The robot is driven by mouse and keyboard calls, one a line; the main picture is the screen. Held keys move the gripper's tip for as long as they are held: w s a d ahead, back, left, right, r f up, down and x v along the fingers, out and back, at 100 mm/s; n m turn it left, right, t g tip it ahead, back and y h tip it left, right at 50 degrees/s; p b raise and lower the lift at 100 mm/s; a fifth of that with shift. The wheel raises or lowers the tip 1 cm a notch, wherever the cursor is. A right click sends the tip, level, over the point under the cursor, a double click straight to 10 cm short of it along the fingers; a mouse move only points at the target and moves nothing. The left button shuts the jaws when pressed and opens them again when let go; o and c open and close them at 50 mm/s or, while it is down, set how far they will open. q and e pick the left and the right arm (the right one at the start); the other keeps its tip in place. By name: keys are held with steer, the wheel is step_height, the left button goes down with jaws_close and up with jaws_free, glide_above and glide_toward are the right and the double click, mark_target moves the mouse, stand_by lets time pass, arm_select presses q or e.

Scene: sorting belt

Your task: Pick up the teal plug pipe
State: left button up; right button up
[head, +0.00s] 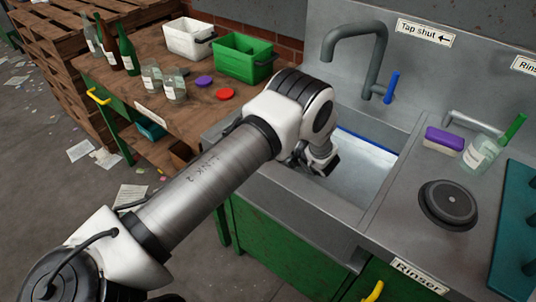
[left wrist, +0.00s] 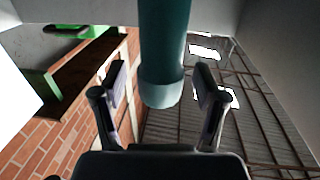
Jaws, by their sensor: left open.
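The teal plug pipe (left wrist: 165,42) shows in the left wrist view. It comes down from the top edge and ends in a paler teal collar between the fingers of my left gripper (left wrist: 160,84). The fingers are open, one on each side of the pipe, with a visible gap to each. In the head view my left gripper (head: 323,166) is low in the left part of the sink, mostly hidden by its own wrist. I cannot make out the pipe in the head view. My right gripper is not in view.
The steel sink (head: 268,197) has a grey tap (head: 378,62) with a blue lever behind it. On the right are a purple sponge (head: 444,139), a clear bottle (head: 482,152) and a round black disc (head: 449,203). A wooden bench (head: 130,88) with bottles, jars and bins stands left.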

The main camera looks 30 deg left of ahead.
arm_select(q)
steer(key=shift+d, duration=0.1)
jaws_close()
steer(key=shift+r, duration=0.15)
